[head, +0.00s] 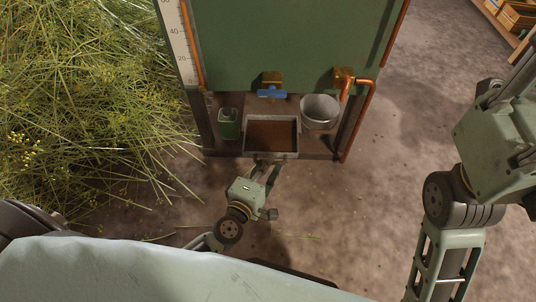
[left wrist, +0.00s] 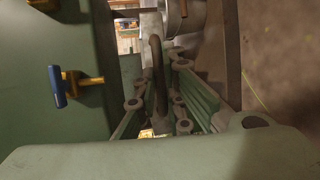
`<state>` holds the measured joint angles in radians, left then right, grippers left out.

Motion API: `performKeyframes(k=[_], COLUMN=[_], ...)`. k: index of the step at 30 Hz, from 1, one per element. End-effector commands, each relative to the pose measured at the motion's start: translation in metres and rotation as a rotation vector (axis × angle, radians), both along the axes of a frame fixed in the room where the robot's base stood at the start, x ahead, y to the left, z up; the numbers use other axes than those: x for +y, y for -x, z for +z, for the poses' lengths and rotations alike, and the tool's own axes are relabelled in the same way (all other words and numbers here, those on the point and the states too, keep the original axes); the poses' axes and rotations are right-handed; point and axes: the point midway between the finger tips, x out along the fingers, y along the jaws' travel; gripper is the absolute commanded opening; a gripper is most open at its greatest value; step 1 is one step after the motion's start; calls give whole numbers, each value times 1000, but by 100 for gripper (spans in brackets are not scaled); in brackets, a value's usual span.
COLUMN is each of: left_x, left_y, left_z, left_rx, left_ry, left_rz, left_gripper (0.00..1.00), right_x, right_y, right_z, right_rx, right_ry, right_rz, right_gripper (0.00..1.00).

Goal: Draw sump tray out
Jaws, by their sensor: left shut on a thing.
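The sump tray (head: 285,154) is a grey rectangular box with a brown inside. It stands at the foot of the green still, between the two front posts, its front edge near the opening's sill. My left gripper (head: 267,168) is at the tray's front, shut on its handle. In the left wrist view a dark curved handle (left wrist: 158,75) lies between the green fingers of my left gripper (left wrist: 166,105). The fingers hide part of it. My right arm is at the right edge of the head view; its fingertips are not clearly shown.
A green can (head: 228,124) stands left of the tray and a grey bucket (head: 320,111) right of it. A blue-handled tap (head: 271,93) is above the tray. Cut herbs (head: 80,110) heap at the left. The ground in front is mostly clear.

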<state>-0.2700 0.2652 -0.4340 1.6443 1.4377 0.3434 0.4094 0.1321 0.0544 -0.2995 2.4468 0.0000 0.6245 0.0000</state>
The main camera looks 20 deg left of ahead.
Motion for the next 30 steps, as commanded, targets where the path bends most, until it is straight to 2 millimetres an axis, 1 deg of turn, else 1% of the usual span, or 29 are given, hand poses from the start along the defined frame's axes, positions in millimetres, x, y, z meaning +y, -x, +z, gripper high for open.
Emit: performKeyframes(k=[6,7,13,23,26,29,30], left_x=[0,0,0,0,1,4,5], left_y=[-1,-1,-1,1,10,27,36], left_z=[0,0,0,0,1,4,5], left_rx=[1,1,-1,0,2,2,3], left_ry=[5,5,3,1,1,0,0], left_rz=[1,1,1,0,0,0,0], left_gripper=[0,10,28,28,28,28,28], right_x=[0,0,0,0,0,0,0], right_y=[0,0,0,-1,0,0,0], right_z=[0,0,0,0,0,0,0], right_rx=[0,1,1,0,0,0,0], right_ry=[0,0,0,0,0,0,0], right_rz=[0,0,1,0,0,0,0], right_gripper=[29,29,29,29,29,29,29])
